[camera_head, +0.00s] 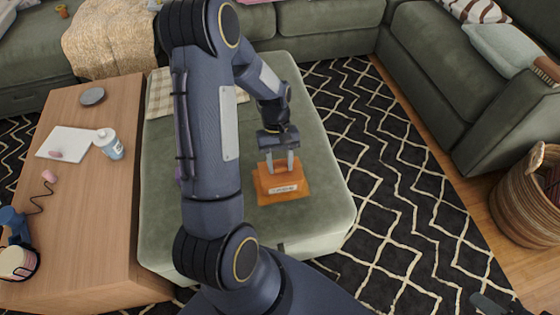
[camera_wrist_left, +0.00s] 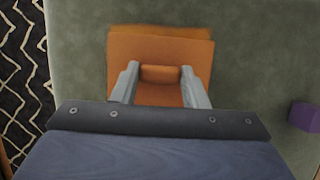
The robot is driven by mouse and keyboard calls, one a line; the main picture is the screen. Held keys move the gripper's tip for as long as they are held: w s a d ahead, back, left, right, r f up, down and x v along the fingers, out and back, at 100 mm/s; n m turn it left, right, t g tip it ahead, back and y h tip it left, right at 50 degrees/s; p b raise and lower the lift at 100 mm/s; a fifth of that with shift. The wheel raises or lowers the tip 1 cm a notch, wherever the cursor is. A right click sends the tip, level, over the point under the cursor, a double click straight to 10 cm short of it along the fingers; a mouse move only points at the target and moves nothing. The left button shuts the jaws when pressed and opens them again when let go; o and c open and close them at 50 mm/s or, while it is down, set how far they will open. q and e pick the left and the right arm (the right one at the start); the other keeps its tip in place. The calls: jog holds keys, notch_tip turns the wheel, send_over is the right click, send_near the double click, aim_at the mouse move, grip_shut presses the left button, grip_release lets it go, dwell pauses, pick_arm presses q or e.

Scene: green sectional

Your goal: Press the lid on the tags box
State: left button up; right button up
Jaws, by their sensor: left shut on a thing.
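The tags box (camera_head: 284,196) is orange with a pale label on its front. It sits on the green ottoman (camera_head: 317,205) near its right front part. My left gripper (camera_head: 279,163) reaches down to it from above, with its two grey fingers on the box's top. In the left wrist view, the fingers (camera_wrist_left: 160,84) are shut on a raised orange handle (camera_wrist_left: 160,73) of the lid (camera_wrist_left: 142,48). The lid lies over the box and looks slightly turned against the orange edge behind it. I cannot tell whether it is fully seated. My right gripper is not clearly in view.
A small purple block (camera_wrist_left: 304,116) lies on the ottoman in the left wrist view. A wicker basket (camera_head: 525,205) stands at the right.

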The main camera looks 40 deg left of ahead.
pick_arm(q)
jog(key=o, duration=1.5)
jog(key=shift+r, duration=0.1)
jog(key=shift+r+p, duration=3.1)
jog(key=shift+r, duration=0.35)
